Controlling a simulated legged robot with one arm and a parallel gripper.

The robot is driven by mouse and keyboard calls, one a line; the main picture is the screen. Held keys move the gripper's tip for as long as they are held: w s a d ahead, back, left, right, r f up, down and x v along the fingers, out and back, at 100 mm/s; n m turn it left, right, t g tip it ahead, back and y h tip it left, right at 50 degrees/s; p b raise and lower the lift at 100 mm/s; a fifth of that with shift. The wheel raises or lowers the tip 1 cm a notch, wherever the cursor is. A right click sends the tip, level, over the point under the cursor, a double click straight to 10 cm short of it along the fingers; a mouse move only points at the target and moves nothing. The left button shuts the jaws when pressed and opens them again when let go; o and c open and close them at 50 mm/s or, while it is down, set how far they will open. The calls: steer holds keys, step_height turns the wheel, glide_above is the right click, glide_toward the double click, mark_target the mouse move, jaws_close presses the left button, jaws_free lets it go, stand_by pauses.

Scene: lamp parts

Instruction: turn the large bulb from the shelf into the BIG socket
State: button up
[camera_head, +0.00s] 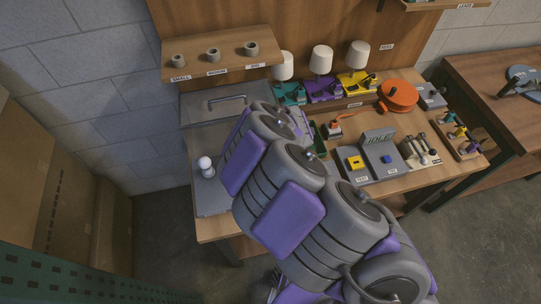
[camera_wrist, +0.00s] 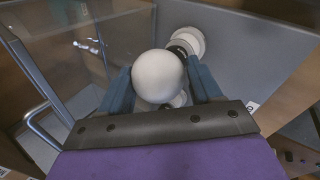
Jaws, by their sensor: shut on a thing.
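My gripper (camera_wrist: 160,92) has its two blue fingers on either side of a large round white bulb (camera_wrist: 158,75) in the wrist view and is shut on it. The bulb's base is hidden behind its globe. Behind it is a white round fitting with a dark ring (camera_wrist: 187,43); I cannot tell if the bulb touches it. In the head view my arm hides the gripper. A white bulb-like ball (camera_head: 205,163) shows at the bench's left end; I cannot tell if it is the same bulb. Three grey ring-shaped holders, including the one above the BIG label (camera_head: 251,49), stand empty on the wooden shelf (camera_head: 222,60).
A clear-panelled enclosure with a metal handle (camera_head: 228,99) is at the bench's left. Three lamps with white shades (camera_head: 321,59) stand at the back. An orange reel (camera_head: 398,96) and a grey test unit (camera_head: 372,158) occupy the right. Stone wall (camera_head: 90,95) lies left.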

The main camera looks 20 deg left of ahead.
steer(key=shift+m+p, duration=0.35)
steer(key=shift+m, duration=0.05)
steer(key=shift+s+a+m+t+h+p, duration=0.1)
steer(key=shift+m+t+h+p, duration=0.3)
steer(key=shift+m+p, duration=0.5)
steer(key=shift+s+a+m+t+h+p, duration=0.1)
steer(key=shift+m+t+h+p, duration=0.1)
steer(key=shift+m+h+p, duration=0.7)
steer(key=shift+d+f+m, duration=0.1)
steer(key=shift+d+m, duration=0.05)
steer(key=shift+m, duration=0.25)
steer(key=shift+a+m+h+p, duration=0.3)
steer(key=shift+m+p, duration=0.1)
steer(key=shift+m, duration=0.6)
steer(key=m+h, duration=0.1)
steer(key=m, duration=0.2)
steer(key=shift+s+a+f+h, duration=0.1)
steer(key=shift+h, duration=0.3)
steer(key=shift+m+h, duration=0.3)
steer(key=shift+m, duration=0.7)
